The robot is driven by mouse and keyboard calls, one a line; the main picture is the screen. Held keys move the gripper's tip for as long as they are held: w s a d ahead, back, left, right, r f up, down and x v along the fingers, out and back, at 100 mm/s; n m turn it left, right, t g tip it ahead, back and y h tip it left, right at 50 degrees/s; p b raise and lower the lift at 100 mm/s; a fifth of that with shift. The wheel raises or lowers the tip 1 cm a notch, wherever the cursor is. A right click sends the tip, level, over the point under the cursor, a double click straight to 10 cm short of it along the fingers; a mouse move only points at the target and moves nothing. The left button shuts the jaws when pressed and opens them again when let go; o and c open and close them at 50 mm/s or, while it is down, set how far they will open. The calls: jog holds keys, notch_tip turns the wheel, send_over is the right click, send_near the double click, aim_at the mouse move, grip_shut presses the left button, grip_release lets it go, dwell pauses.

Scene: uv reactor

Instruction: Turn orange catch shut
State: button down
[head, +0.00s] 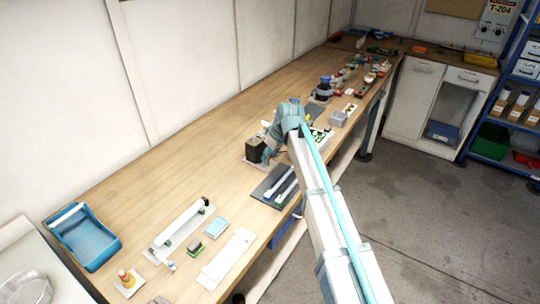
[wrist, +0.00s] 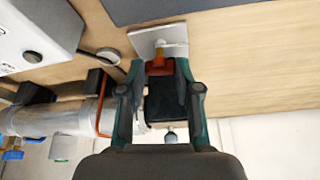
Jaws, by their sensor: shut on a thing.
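My gripper (wrist: 160,70) points at a small orange-red piece (wrist: 160,66), which looks like the orange catch. Its two teal-and-grey fingers are on either side of this piece, shut on it. A yellow stem (wrist: 160,52) and a pale plate (wrist: 150,42) show just beyond. A black block (wrist: 166,100) sits between the fingers, nearer the palm. In the head view my gripper (head: 267,156) is low over the bench beside a black box (head: 254,148); the catch cannot be made out there. Whether the catch is turned cannot be told.
A silvery cylinder (wrist: 50,118) with an orange wire loop (wrist: 104,118) lies left of the fingers, close by. A white housing (wrist: 40,35) with a round knob is at upper left. The wooden bench (head: 150,190) has free room behind. A blue tray (head: 85,242) stands at lower left.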

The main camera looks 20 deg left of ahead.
jog(key=m, duration=0.1)
jog(key=m+t, duration=0.1)
jog(key=m, duration=0.1)
jog(key=shift+s+a+m+h+b, duration=0.15)
jog(key=shift+m+h+b, duration=0.15)
jog(key=m+t+h, duration=0.1)
jog(key=m, duration=0.3)
jog(key=shift+a+m, duration=0.15)
jog(key=shift+m, duration=0.15)
jog(key=m+h, duration=0.1)
jog(key=m, duration=0.1)
jog(key=m+h+b, duration=0.1)
jog(key=m, duration=0.1)
jog(key=shift+a+t, duration=0.2)
jog(key=shift+t, duration=0.2)
jog(key=shift+a+m+h+b, duration=0.1)
jog(key=shift+m+h+b, duration=0.45)
jog(key=shift+m, duration=1.25)
jog(key=shift+h, duration=0.25)
jog(key=c, duration=0.8)
grip_release()
